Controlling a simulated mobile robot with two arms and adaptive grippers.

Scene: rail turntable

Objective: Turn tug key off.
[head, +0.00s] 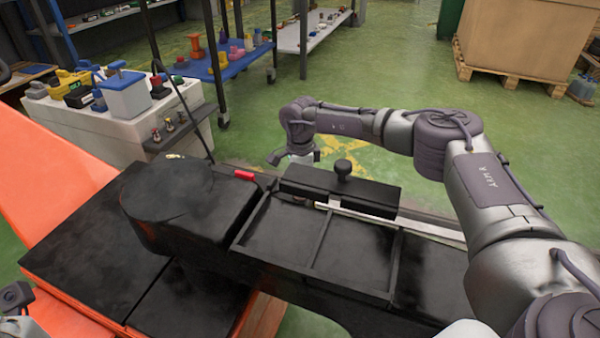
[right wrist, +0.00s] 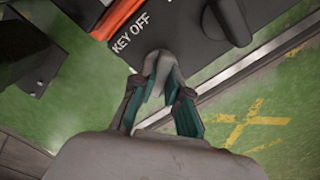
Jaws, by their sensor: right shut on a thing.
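In the right wrist view a dark panel (right wrist: 185,30) bears the white words KEY OFF. A grey key (right wrist: 160,66) stands at the panel's edge beside the label, partly covered by my fingers. My right gripper (right wrist: 160,90) is shut on the key. In the head view my right gripper (head: 293,157) is at the far side of the black control box (head: 320,187), and the key is hidden there. Part of my left arm's end (head: 17,298) shows at the lower left edge; its fingers cannot be made out.
A black round knob (head: 343,168) stands on the box, close to my right gripper.

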